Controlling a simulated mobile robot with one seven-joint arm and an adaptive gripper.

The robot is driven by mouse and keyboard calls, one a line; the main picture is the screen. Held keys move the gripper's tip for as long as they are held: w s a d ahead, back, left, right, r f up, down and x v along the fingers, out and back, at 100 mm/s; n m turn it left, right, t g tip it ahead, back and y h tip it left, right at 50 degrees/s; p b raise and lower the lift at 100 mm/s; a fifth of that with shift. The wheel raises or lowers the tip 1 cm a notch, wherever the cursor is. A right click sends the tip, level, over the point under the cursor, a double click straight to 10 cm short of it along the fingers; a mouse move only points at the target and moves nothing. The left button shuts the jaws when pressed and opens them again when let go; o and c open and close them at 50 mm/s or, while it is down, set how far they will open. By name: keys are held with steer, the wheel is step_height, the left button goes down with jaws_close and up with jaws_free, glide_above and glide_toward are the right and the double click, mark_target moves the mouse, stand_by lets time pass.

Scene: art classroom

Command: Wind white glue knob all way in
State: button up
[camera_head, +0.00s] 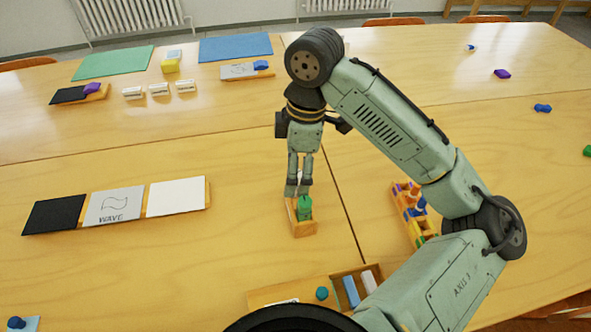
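My gripper (299,184) points down over a small wooden holder (304,229) near the middle of the table. A green piece (305,208) sits in the holder, just below the fingertips. Something pale shows between or behind the fingertips, too small to make out. I cannot tell whether the fingers touch anything or how far apart they are. A white stick-like piece (368,281) lies in a wooden tray (343,272) at the bottom, beside a blue one (351,291). No glue knob can be made out for certain; the arm hides part of the tray.
A teal knob (322,293) sits on the tray's left part. A wooden rack (400,196) of coloured pieces stands right of the gripper, partly behind my arm. A board with black, WAVE and white panels (178,196) lies left. Bare table lies between that board and the holder.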

steer(key=shift+r+m+p, duration=0.1)
steer(key=shift+m+p, duration=0.5)
steer(key=shift+m, duration=0.4)
steer(key=m+p, duration=0.2)
steer(key=m, duration=0.2)
steer(key=shift+t, duration=0.3)
steer(key=shift+m+p, duration=0.65)
steer(key=shift+m, duration=0.55)
steer(key=m, duration=0.3)
steer(key=shift+t+h, duration=0.3)
steer(key=shift+s+d, duration=0.1)
steer(key=shift+d, duration=0.05)
steer(key=shift+c, duration=0.4)
steer(key=c, duration=1.5)
